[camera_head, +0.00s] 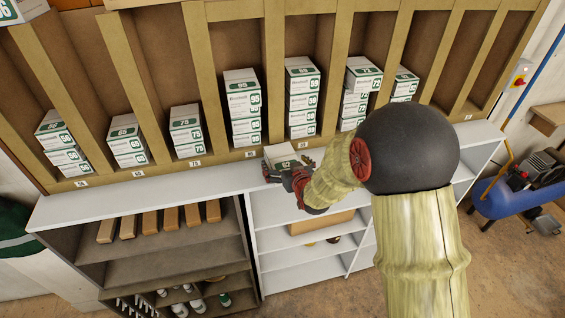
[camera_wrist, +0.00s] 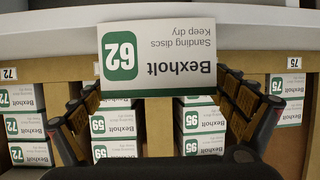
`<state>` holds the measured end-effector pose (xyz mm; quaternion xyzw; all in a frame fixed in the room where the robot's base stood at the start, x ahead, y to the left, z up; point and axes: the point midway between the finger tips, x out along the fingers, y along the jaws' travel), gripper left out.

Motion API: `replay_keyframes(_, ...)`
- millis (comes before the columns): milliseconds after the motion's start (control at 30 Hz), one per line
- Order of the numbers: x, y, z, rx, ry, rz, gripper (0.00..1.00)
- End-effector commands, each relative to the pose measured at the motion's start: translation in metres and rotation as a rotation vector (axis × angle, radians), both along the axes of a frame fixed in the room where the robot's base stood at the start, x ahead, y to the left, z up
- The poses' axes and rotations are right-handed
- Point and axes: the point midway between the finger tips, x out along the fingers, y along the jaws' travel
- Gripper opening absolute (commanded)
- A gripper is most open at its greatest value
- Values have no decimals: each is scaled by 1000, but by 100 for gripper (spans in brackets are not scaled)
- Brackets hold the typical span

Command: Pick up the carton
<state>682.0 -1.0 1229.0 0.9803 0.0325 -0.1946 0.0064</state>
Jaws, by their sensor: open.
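A white and green carton (camera_head: 281,152) marked 62 sits on the white counter below the stacked compartments, just in front of my gripper (camera_head: 290,170). In the wrist view the carton (camera_wrist: 157,55) shows its label face with "Bexholt", "Sanding discs" and "Keep dry", the words upside down. In that view my gripper (camera_wrist: 158,88) is open, with one dark finger to the left and one to the right of the carton's lower part. I cannot tell whether either finger touches it. My arm hides part of the scene at right in the head view.
Similar carton stacks stand in the wooden compartments behind, such as one stack (camera_head: 243,108) and another (camera_head: 302,97). Wooden dividers (camera_head: 211,75) separate them. The white counter (camera_head: 120,200) is clear to the left. Open shelves lie below. A blue compressor (camera_head: 505,195) stands at far right.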

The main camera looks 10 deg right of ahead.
Motion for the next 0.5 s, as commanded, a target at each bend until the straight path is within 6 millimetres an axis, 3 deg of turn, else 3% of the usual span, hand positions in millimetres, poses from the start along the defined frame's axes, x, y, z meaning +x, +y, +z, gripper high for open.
replay_keyframes(200,20,1,-8,0,2,0,97)
replay_keyframes(500,24,1,-10,0,1,0,97)
